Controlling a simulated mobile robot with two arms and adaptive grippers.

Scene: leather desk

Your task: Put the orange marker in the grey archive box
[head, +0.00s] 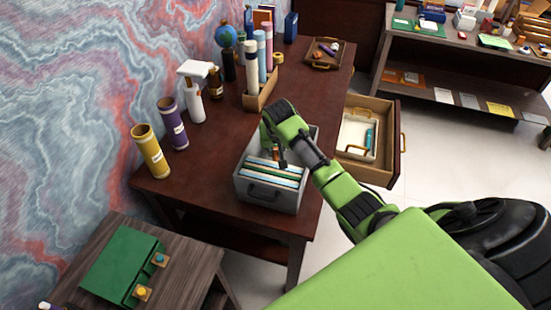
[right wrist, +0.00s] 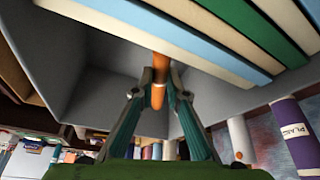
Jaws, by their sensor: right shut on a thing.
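The grey archive box (head: 270,196) stands at the front of the dark wooden desk. Several upright folders (head: 272,172) fill its near part. My right gripper (head: 280,160) reaches down over the far part of the box, behind the folders. In the right wrist view, its two fingers are shut on the orange marker (right wrist: 159,68), with the grey box wall (right wrist: 90,80) and the folders (right wrist: 225,40) close by. In the head view the marker is mostly hidden by the gripper. My left gripper is not in view.
A wooden holder (head: 262,92) with tall tubes stands behind the box. An open drawer (head: 390,150) sticks out at right.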

